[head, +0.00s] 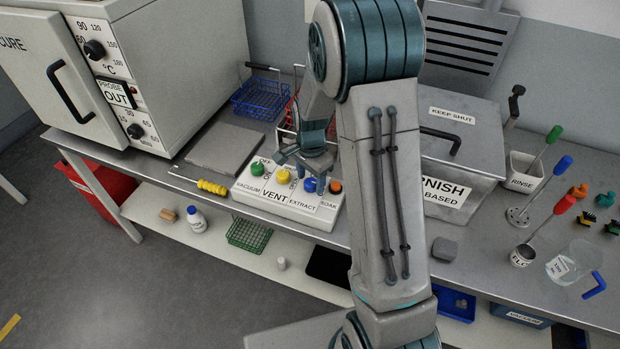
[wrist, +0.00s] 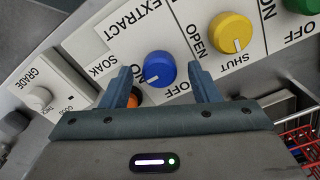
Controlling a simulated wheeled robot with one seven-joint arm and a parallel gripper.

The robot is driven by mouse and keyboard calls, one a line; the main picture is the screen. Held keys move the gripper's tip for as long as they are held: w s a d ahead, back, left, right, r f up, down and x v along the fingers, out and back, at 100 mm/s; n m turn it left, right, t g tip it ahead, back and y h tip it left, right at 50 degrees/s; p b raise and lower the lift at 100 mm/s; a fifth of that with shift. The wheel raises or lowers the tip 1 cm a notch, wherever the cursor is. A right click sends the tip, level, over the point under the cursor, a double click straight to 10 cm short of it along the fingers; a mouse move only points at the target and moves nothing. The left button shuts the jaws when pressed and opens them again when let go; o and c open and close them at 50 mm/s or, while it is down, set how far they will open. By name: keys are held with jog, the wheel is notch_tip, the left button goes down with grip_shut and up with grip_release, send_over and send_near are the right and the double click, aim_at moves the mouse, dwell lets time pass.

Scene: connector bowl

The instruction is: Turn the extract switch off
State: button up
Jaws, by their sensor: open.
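The extract switch is a blue round knob (head: 309,185) on a white control box (head: 288,201), above the word EXTRACT. In the wrist view the blue knob (wrist: 158,67) lies between the tips of my gripper (wrist: 165,77), with a finger on each side. My gripper (head: 307,160) is open and is low over the box. I cannot tell whether either finger touches the knob. The knob's white mark is at its lower left in the wrist view. An OFF label (wrist: 177,88) shows at its lower right.
A yellow vent knob (wrist: 230,33) and a green vacuum knob (head: 257,169) are on one side of the blue knob, and an orange soak knob (head: 335,186) on the other. Wire baskets (head: 257,98) stand behind the box. A grey varnish container (head: 460,150) stands to the right.

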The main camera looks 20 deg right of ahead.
jog(key=shift+f, duration=0.5)
jog(key=c, duration=1)
jog(key=shift+o, duration=0.2)
